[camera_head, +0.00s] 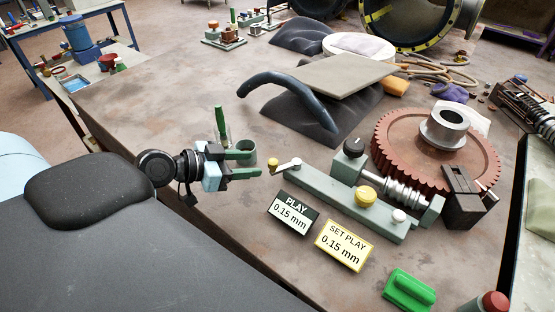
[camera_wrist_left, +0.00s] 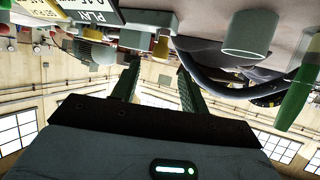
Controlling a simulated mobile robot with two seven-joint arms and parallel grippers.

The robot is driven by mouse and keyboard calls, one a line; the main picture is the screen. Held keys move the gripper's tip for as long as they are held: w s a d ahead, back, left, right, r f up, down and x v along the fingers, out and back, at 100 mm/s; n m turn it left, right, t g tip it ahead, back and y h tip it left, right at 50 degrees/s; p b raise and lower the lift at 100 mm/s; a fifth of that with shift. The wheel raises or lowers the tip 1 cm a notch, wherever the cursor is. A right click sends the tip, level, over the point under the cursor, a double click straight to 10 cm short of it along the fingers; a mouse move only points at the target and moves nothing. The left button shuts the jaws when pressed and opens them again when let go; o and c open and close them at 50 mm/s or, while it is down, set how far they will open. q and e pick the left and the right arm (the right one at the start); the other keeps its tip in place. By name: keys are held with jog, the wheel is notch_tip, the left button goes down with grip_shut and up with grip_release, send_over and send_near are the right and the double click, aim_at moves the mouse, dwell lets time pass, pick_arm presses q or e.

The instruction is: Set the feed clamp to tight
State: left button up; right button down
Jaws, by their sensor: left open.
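A grey-green fixture (camera_head: 330,200) carries a worm shaft (camera_head: 400,190) beside a large red-brown gear (camera_head: 425,155). On it are a black knob (camera_head: 354,147), a yellow knob (camera_head: 366,196), a white knob (camera_head: 398,216) and, at its left end, a small crank with a yellow ball (camera_head: 272,164). No label names the feed clamp, so I cannot tell which part it is. My left gripper (camera_head: 257,163) is open and empty, just left of the crank's yellow ball. Its two fingers also show in the left wrist view (camera_wrist_left: 158,70). My right gripper is not in view.
Signs reading "PLAY 0.15 mm" (camera_head: 293,212) and "SET PLAY 0.15 mm" (camera_head: 344,245) stand in front of the fixture. A dark curved hose (camera_head: 290,85) lies behind. A green block (camera_head: 409,290) sits at front right.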

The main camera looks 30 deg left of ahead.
aim_at(273, 160)
pick_arm(q)
jog(key=shift+p+x, duration=0.3)
jog(key=shift+x, duration=3.6)
grip_shut()
